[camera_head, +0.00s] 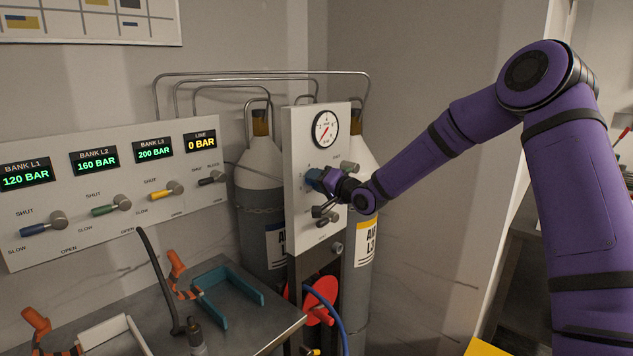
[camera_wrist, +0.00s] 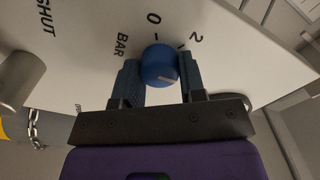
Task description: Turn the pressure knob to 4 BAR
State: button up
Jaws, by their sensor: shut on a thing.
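The blue pressure knob (camera_wrist: 160,64) sits on the white panel, and its short white line shows at the lower right of its face in the wrist view. The scale near it reads 0 and 2, and the word BAR is printed beside it; no 4 shows there. My gripper (camera_wrist: 160,74) has one finger on each side of the knob and is shut on it. In the head view my gripper (camera_head: 319,180) is at the narrow panel (camera_head: 301,139), and the knob is mostly hidden by it. The round gauge (camera_head: 324,129) above has a red needle.
The LINE display (camera_head: 200,141) reads 0 BAR. Bank displays on the left panel read 120, 160 and 200 BAR. Grey valve levers (camera_head: 327,211) sit close below my gripper. Gas cylinders (camera_head: 262,188) stand behind the panel. A blue-green bracket (camera_head: 228,290) lies on the bench.

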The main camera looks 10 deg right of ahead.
jog(key=shift+f, duration=0.1)
dwell(0.3)
jog(key=o, duration=0.9)
jog(key=shift+s+d, duration=0.1)
jog(key=v, duration=1)
jog(key=shift+s+d, duration=0.15)
jog(key=shift+s, duration=0.1)
